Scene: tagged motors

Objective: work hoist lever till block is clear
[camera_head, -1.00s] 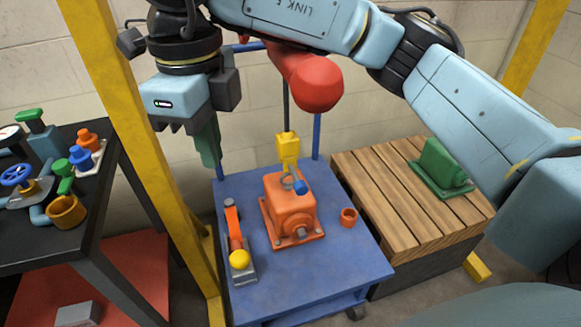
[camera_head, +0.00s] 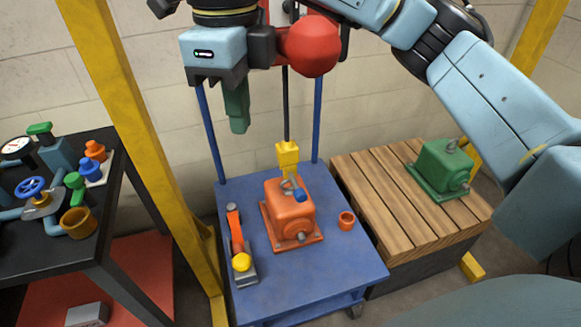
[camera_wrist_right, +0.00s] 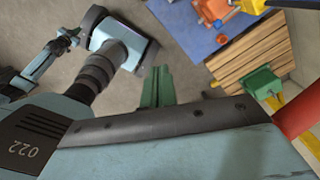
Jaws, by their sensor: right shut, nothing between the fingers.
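The orange motor block (camera_head: 289,212) sits on the blue cart (camera_head: 330,275), its base plate apparently on the top. A yellow hook block (camera_head: 287,155) hangs just above it from a dark line under the red hoist body (camera_head: 308,47). A small blue-tipped piece (camera_head: 298,190) lies by the hook; whether it is hooked on, I cannot tell. An orange lever with a yellow knob (camera_head: 241,262) stands on a grey base left of the motor. My right gripper (camera_head: 238,125), with green fingers, is shut and empty, above and behind the lever. It also shows in the wrist view (camera_wrist_right: 158,88). My left gripper is not seen.
An orange cup (camera_head: 347,220) stands right of the motor. A green motor (camera_head: 442,170) sits on the slatted wooden stand (camera_head: 385,215). The dark table (camera_head: 60,255) at left holds valves and a gauge. A yellow post (camera_head: 150,150) rises between table and cart.

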